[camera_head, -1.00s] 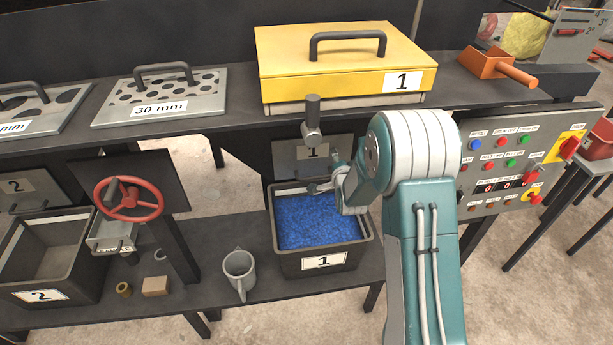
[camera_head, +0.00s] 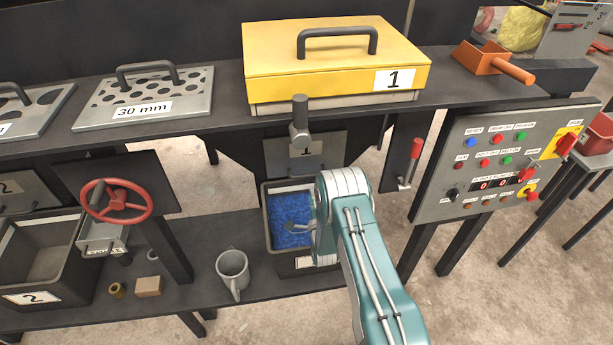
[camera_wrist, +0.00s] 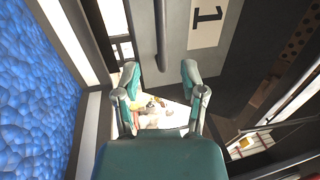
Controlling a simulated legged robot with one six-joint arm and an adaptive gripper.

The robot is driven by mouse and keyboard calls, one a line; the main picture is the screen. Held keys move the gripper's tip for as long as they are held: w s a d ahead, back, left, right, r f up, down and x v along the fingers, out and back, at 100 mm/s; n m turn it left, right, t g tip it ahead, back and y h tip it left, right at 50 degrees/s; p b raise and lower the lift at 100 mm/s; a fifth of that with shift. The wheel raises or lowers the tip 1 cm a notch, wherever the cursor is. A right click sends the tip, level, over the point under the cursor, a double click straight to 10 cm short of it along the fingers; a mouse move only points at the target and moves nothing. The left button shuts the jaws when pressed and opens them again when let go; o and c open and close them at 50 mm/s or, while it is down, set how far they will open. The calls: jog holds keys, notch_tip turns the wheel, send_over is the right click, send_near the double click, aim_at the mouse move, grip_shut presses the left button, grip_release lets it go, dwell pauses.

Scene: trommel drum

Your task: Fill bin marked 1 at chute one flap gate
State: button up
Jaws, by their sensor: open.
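Bin 1 (camera_head: 268,232) is a dark open box on the low shelf, holding blue granules (camera_head: 290,208). Its front label is mostly hidden by my arm. Behind and above it is the chute one flap plate (camera_head: 330,152) marked 1, with a grey cylindrical handle (camera_head: 299,120) in front. My gripper (camera_head: 303,227) is partly hidden by my arm and appears over the bin. In the wrist view, my gripper (camera_wrist: 160,76) is open with nothing between its fingers. The blue granules (camera_wrist: 35,90) lie to its left, and the 1-marked plate (camera_wrist: 207,25) is upper right.
A grey mug (camera_head: 232,270) stands left of the bin, with a small block (camera_head: 149,286) further left. A red handwheel (camera_head: 117,201) and bin 2 (camera_head: 45,297) are at left. A red-handled lever (camera_head: 411,160) and control panel (camera_head: 490,165) are at right.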

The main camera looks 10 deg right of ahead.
aim_at(308, 176)
jog(key=w, duration=0.2)
jog(key=w+r, duration=0.1)
jog(key=w, duration=0.5)
jog(key=shift+w+r, duration=0.1)
jog(key=shift+r, duration=0.2)
grip_shut()
